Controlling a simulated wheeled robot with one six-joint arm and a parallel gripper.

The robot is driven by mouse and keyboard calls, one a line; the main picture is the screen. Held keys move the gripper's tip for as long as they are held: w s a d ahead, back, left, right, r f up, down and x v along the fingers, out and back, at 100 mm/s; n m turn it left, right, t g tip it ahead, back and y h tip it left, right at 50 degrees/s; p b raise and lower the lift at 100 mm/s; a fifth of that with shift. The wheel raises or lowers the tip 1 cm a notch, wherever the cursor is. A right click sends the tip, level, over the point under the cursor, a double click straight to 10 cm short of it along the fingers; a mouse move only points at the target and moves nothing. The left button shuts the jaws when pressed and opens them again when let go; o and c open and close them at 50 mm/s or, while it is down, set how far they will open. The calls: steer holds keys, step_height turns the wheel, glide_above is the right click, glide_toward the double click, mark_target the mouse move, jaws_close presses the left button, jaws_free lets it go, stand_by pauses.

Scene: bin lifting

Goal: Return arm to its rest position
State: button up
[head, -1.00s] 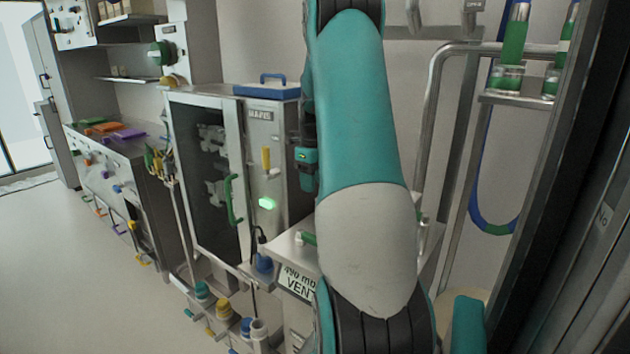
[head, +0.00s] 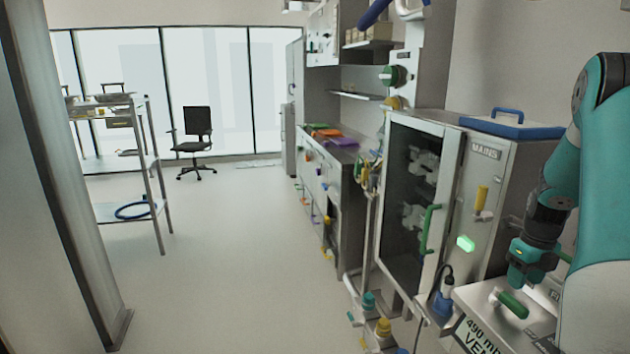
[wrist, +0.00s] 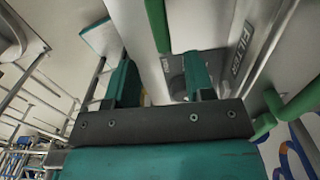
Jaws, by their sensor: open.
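My gripper (wrist: 160,78) shows in the wrist view as two teal fingers standing apart from a dark crossbar. They are open, with nothing visibly held between them. A pale panel and a green bar (wrist: 157,24) lie beyond the fingers. In the head view my teal arm is folded at the right edge, with the wrist end hanging above a box labelled VENT (head: 482,338). A green handle (head: 512,303) on that box is just below the wrist end. I cannot tell from the head view whether they touch, and the fingertips are not clear there.
A steel cabinet marked MAINS (head: 486,152) with a glass door stands left of my arm, with a blue-rimmed tray (head: 511,125) on top. A green handle (wrist: 300,97) is close right of the gripper. Open floor (head: 230,270) stretches left towards a chair (head: 195,140) and shelf rack (head: 160,205).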

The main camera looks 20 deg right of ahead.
mark_target(516, 303)
step_height(516, 303, down, 7)
steer(key=shift+f+p, duration=0.2)
steer(key=shift+p, duration=0.25)
